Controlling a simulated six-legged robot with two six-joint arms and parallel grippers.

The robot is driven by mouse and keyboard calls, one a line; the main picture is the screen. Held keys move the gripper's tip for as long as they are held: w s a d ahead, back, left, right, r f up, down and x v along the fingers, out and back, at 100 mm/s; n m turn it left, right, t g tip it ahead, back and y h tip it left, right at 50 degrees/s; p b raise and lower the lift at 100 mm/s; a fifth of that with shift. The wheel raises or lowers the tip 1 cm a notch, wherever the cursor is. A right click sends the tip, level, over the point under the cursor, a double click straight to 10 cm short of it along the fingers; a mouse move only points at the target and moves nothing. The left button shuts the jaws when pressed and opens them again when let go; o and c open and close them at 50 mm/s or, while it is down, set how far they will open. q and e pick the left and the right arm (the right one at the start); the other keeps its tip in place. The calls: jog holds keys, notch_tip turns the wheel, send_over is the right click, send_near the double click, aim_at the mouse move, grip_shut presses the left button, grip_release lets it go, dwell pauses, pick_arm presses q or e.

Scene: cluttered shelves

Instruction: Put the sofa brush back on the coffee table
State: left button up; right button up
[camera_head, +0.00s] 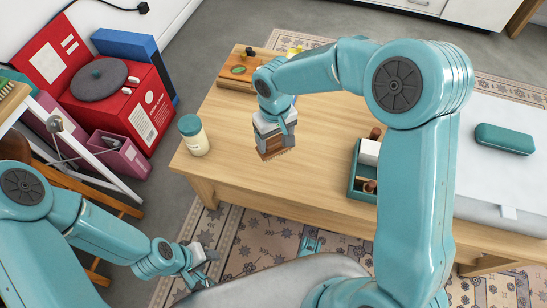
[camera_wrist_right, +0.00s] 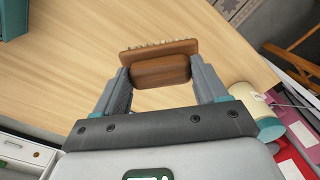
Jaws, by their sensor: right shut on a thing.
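The sofa brush (camera_head: 274,148) is brown wood with pale bristles. My right gripper (camera_head: 273,134) is shut on its handle, over the left half of the wooden coffee table (camera_head: 310,188). In the right wrist view the brush (camera_wrist_right: 160,70) sits between both fingers, bristles pointing away from the gripper, with the tabletop (camera_wrist_right: 85,60) behind it. I cannot tell whether the bristles touch the table. My left gripper (camera_head: 200,265) is low, in front of the table, with its fingers apart and empty.
A cream jar with a green lid (camera_head: 193,136) stands at the table's left edge. A green box (camera_head: 357,190) with items is right of the brush, and a wooden board (camera_head: 236,78) lies at the back. A green case (camera_head: 505,138) rests farther right. Bare tabletop surrounds the brush.

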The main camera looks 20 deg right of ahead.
aim_at(275, 146)
notch_tip(275, 146, down, 4)
jog(key=shift+r+b, duration=0.1)
jog(key=shift+b, duration=0.3)
notch_tip(275, 146, down, 4)
jog(key=shift+d+f+b, duration=0.1)
jog(key=shift+f+b, duration=0.1)
jog(key=shift+b, duration=0.6)
jog(key=shift+r, duration=0.15)
jog(key=shift+f, duration=0.25)
jog(key=o, duration=1.1)
jog(key=shift+r, duration=0.1)
